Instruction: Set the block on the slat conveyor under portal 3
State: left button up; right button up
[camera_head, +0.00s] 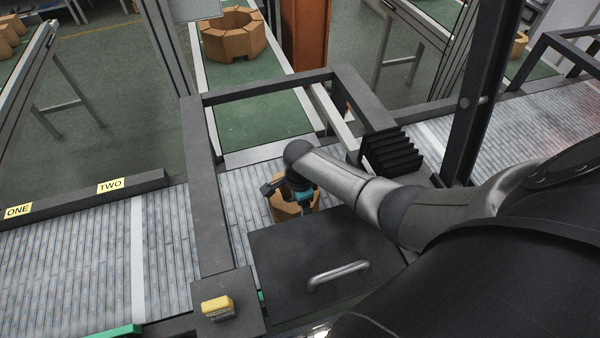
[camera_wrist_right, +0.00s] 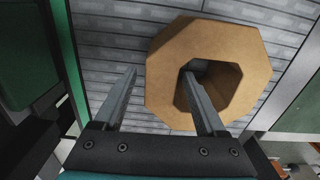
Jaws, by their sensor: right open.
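The tan octagonal block (camera_head: 281,211) with a hole through its middle is on the grey slat conveyor (camera_head: 162,235), inside a dark frame (camera_head: 205,190). The block also shows large in the right wrist view (camera_wrist_right: 165,75), over the slats. My right gripper (camera_head: 293,190) is above the block and partly hides it. In the right wrist view my right gripper (camera_wrist_right: 160,72) is open. One finger is outside the block's left wall and the other is at its hole; contact is not clear. I see no label for portal 3. My left gripper is not in view.
A dark cover with a handle (camera_head: 338,275) and a yellow button box (camera_head: 217,308) are in front. Another octagonal ring (camera_head: 233,38) stands on the green belt behind.

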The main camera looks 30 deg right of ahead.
notch_tip(320, 180, up, 9)
jog(key=shift+r, duration=0.15)
dwell(0.4)
